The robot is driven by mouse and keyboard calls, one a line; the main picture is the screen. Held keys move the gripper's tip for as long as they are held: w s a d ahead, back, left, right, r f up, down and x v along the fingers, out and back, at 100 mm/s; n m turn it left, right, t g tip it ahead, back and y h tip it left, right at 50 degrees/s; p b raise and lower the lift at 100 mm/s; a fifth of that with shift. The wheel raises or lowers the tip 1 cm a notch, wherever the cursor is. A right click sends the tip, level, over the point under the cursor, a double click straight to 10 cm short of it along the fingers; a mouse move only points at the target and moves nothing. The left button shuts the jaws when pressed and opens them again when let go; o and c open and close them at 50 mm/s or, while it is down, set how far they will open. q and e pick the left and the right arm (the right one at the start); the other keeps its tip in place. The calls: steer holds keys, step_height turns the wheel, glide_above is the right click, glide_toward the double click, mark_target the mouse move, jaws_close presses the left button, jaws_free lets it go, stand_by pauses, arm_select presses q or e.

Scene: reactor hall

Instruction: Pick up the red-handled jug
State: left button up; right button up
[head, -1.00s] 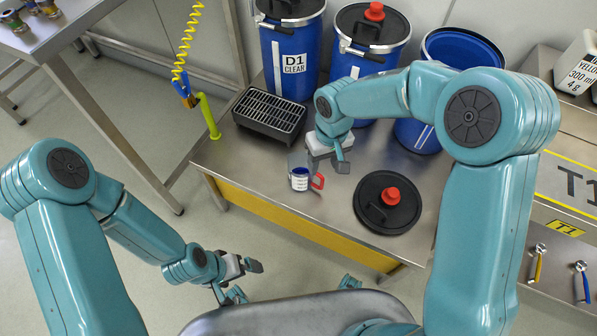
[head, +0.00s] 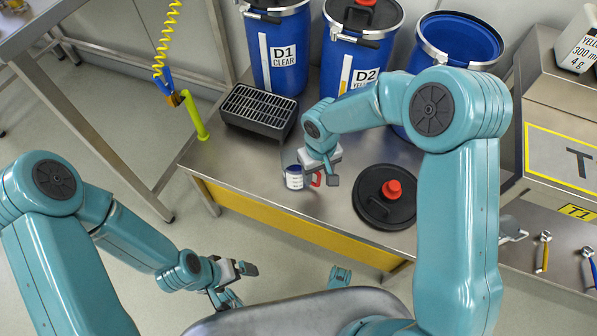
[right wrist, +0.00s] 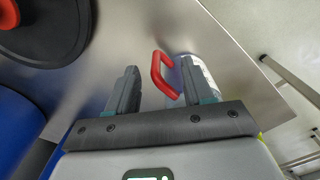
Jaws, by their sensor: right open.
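The jug (head: 294,178) stands on the steel bench, pale-sided with dark blue showing at its top. Its red handle (head: 317,180) points right, partly hidden by my right gripper. My right gripper (head: 319,183) is open, just above and beside the handle. In the right wrist view, the red handle (right wrist: 164,76) shows between the two fingers of the right gripper (right wrist: 160,84), and the jug body (right wrist: 201,74) is partly hidden behind the right-hand finger. Whether a finger touches the jug cannot be told. My left gripper (head: 236,282) is open and empty, low in front of the bench.
A black lid with a red knob (head: 390,204) lies right of the jug. A black grated box (head: 258,110) stands behind left. Blue drums (head: 279,52) line the back. A green post (head: 196,116) with a yellow coil stands at the bench's left end.

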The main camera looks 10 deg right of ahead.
mark_target(317, 186)
step_height(317, 186, down, 5)
steer(key=shift+r+b, duration=0.1)
steer(key=shift+b, duration=0.75)
steer(key=shift+r, duration=0.1)
jaws_close()
steer(key=shift+r, duration=0.1)
step_height(317, 186, up, 20)
steer(key=p, duration=0.6)
stand_by(2.8)
